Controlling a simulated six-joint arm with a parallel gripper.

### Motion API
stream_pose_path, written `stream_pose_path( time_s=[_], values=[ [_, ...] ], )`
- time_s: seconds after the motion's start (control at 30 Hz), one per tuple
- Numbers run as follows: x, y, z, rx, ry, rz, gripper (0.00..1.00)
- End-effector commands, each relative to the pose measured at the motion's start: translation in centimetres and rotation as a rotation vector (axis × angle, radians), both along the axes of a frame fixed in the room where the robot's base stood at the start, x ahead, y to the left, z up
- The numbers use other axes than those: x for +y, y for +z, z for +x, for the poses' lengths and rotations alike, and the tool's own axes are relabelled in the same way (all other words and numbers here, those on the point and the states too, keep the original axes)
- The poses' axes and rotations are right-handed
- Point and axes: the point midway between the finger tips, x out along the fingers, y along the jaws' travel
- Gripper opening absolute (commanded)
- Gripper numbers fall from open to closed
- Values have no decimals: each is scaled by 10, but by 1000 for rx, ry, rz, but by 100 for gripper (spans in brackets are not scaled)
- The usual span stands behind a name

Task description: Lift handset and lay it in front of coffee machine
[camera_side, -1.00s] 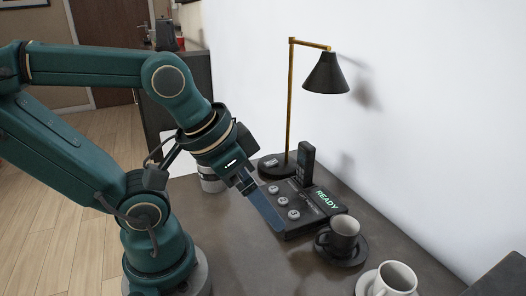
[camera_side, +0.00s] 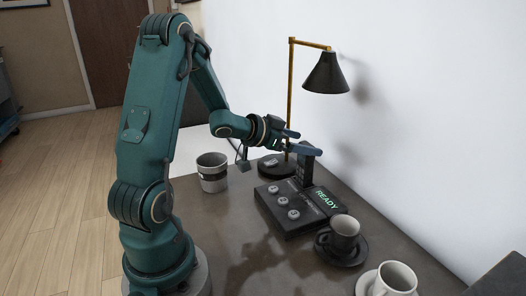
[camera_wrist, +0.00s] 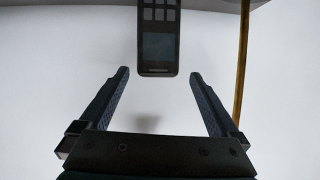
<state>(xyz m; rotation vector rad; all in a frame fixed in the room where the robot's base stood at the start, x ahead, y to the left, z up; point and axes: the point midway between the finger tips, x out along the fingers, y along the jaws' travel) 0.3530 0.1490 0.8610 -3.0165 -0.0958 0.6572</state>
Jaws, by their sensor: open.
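The dark handset (camera_side: 304,171) stands upright at the back of a black base unit (camera_side: 290,222) with several round knobs and a lit "READY" panel. My gripper (camera_side: 305,145) is at the height of the handset's top, its fingers pointing right. In the wrist view the handset (camera_wrist: 158,45) shows its screen and keys, ahead of and between the two open fingers (camera_wrist: 160,75). The jaws are empty; the side view does not show clearly whether a finger touches the handset. I cannot pick out a coffee machine with certainty.
A brass lamp (camera_side: 291,90) with a black shade stands close behind my gripper, its pole also in the wrist view (camera_wrist: 242,60). A dark cup (camera_side: 344,230) on a saucer, a white cup (camera_side: 396,278) and a banded container (camera_side: 212,172) stand around. The front counter is clear.

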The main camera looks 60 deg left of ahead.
Motion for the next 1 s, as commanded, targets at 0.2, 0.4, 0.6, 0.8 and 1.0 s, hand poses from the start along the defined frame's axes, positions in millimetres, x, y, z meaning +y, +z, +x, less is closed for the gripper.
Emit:
stream_pose_path(
  time_s=[0.2, 0.4, 0.6, 0.8, 1.0],
  values=[
    [-1, -9, -1, -34, -48, -63, 98],
    [-2, -17, 16, -37, -56, -67, 98],
    [-2, -25, 37, -37, -53, -65, 98],
    [-2, -28, 45, -36, -51, -65, 98],
    [-2, -28, 45, -36, -50, -64, 94]
  ],
)
